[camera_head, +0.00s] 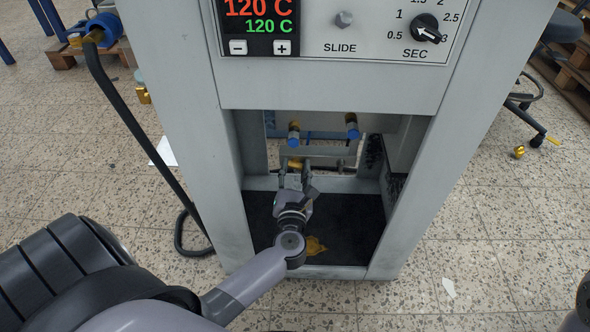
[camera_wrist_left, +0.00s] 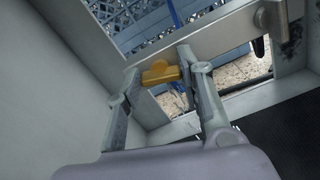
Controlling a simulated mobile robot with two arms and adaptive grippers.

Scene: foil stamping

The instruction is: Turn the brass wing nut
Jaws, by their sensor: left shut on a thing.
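The brass wing nut (camera_wrist_left: 160,73) shows in the left wrist view as a small golden piece between the two fingers, near their tips. In the head view a small golden bit of it (camera_head: 295,165) shows just beyond my gripper, under a grey crossbar. My left gripper (camera_head: 297,178) reaches into the open recess of the grey machine and is shut on the wing nut. Its two fingers (camera_wrist_left: 160,66) stand on either side of the nut in the wrist view. The nut's stem is hidden.
The machine's grey side posts (camera_head: 228,170) frame the recess closely around my left arm. Two blue-ended brass fittings (camera_head: 293,133) (camera_head: 352,126) sit above the gripper. The dark recess floor (camera_head: 350,215) carries a yellowish patch (camera_head: 315,246). A black hose (camera_head: 130,120) hangs at left.

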